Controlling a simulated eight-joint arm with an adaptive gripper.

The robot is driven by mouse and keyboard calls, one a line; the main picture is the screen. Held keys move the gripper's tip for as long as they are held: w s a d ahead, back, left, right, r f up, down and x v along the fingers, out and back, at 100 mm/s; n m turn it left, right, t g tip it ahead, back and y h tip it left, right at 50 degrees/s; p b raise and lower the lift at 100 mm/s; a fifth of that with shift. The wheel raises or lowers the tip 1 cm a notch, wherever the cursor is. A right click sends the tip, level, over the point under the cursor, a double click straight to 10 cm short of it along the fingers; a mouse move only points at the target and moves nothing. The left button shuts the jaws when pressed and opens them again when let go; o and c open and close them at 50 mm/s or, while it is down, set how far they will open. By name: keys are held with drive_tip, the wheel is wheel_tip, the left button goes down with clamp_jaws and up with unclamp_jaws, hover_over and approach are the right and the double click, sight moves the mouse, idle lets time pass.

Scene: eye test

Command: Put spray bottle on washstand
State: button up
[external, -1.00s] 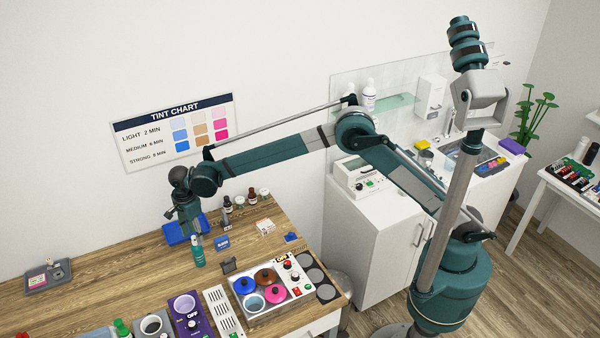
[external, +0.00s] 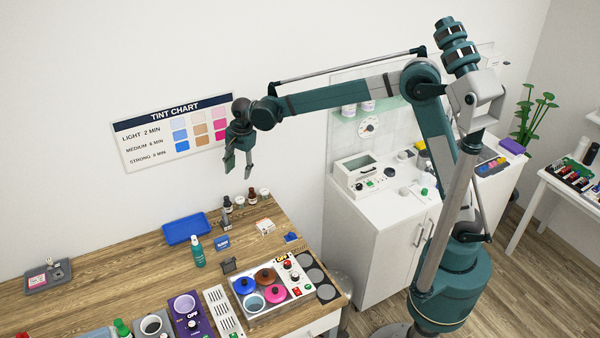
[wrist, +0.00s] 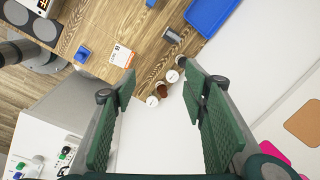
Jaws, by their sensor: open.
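The teal spray bottle (external: 197,254) with a white top stands upright on the wooden table, in front of a blue tray. My gripper (external: 238,174) is open and empty, high above the table, up and to the right of the bottle. In the wrist view my gripper's two green fingers (wrist: 160,95) are spread with nothing between them; I cannot make out the spray bottle there. A white cabinet with a counter top (external: 350,235), seemingly the washstand, stands right of the table; my arm hides part of it. Its counter also shows at the wrist view's lower left (wrist: 40,135).
The blue tray (external: 186,229), small dark bottles (external: 227,203) and a panel of colored pots (external: 268,288) are on the table. A white device (external: 357,175) and a green-capped bottle (external: 425,191) stand on the counter. The counter's front left has free room.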

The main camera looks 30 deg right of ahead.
drive_tip(key=s+d+r+n+t, duration=0.15)
drive_tip(key=d+r, duration=0.25)
drive_tip(key=d, duration=0.9)
drive_tip(key=s+d+r+n, duration=0.2)
drive_tip(key=s+d+r, duration=0.1)
drive_tip(key=d, duration=0.9)
drive_tip(key=s+d+r+n+t, duration=0.15)
drive_tip(key=d+r, duration=0.25)
drive_tip(key=d, duration=0.9)
drive_tip(key=s+d+f+n+t, duration=0.1)
drive_tip(key=s+d+f+n, duration=0.2)
drive_tip(key=s+d, duration=0.7)
drive_tip(key=s+d+f+n+t+h, duration=0.1)
drive_tip(key=s+d+f, duration=0.4)
drive_tip(key=s+d, duration=0.5)
drive_tip(key=d+n, duration=0.1)
drive_tip(key=d, duration=0.3)
drive_tip(key=shift+s+d+f+n+t, duration=0.3)
drive_tip(key=shift+s+d+n+t, duration=0.1)
drive_tip(key=c, duration=0.4)
